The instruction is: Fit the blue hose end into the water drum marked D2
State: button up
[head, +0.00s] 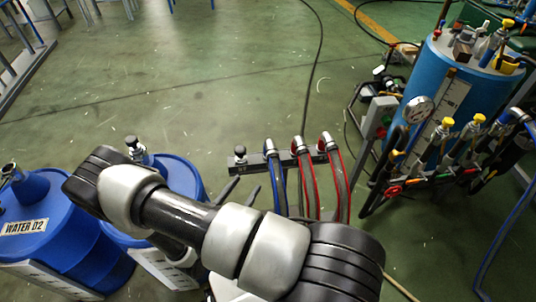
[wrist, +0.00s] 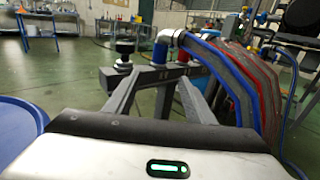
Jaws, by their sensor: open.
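The blue hose (head: 277,180) hangs leftmost on a dark rack, with a metal elbow at its top. In the wrist view the blue hose end (wrist: 160,52) sits at the rack bar below the elbow. My gripper (head: 249,183) is open, its two dark fingers apart, just in front of the rack. In the wrist view my gripper (wrist: 155,82) points at the blue hose end, which appears between the fingers; I see no contact. The water drum D2 (head: 62,240) is blue, at the left of the head view, labelled WATER D2, with a blue funnel-shaped port (head: 30,185) on top.
A second blue drum (head: 182,178) stands right of D2, partly behind my arm. Two red hoses (head: 306,185) hang beside the blue one on the rack (head: 254,160). A blue tank with gauge and valves (head: 440,95) stands at right. The floor beyond the rack is largely clear.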

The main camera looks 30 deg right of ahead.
jog(key=shift+b+x, duration=0.65)
jog(key=shift+x, duration=6.45)
jog(key=shift+w+a+f, duration=0.1)
jog(key=shift+a, duration=0.05)
grip_shut()
